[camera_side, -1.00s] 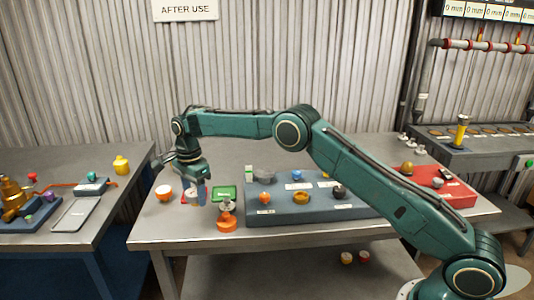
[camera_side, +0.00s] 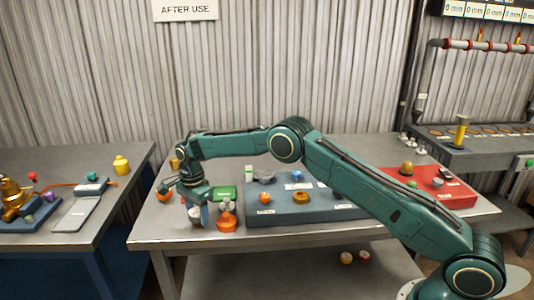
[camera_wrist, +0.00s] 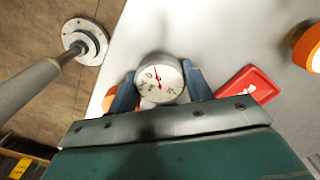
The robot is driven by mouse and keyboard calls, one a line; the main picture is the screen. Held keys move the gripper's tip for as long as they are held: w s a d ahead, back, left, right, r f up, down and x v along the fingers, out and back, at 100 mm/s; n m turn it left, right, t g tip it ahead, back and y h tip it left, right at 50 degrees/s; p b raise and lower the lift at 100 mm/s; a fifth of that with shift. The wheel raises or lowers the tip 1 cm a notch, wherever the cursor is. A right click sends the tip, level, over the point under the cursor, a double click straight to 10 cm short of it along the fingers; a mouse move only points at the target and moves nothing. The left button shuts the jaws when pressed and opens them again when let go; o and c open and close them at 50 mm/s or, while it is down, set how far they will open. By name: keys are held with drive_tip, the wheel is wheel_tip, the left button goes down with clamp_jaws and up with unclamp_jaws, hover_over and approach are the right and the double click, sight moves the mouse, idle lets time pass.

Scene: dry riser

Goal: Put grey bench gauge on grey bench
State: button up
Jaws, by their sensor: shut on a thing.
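A round gauge (camera_wrist: 158,80) with a white face and a red needle is between the two blue fingers of my gripper (camera_wrist: 161,84) in the wrist view. My gripper is shut on it, with the dial facing the wrist camera. In the side view my gripper (camera_side: 199,212) is low over the front left of the grey bench (camera_side: 170,232). The gauge (camera_side: 195,213) shows there as a small pale shape, partly hidden by the fingers. I cannot tell whether its underside touches the bench top.
A blue-grey block (camera_side: 285,214) with several small parts is farther right. A red tray (camera_wrist: 248,84) lies beside the gripper. The bench's front edge is near.

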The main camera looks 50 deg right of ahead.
sight(197, 212)
idle(0.3)
drive_tip(key=o, duration=1.1)
drive_tip(key=shift+f, duration=0.15)
drive_tip(key=shift+r, duration=6.2)
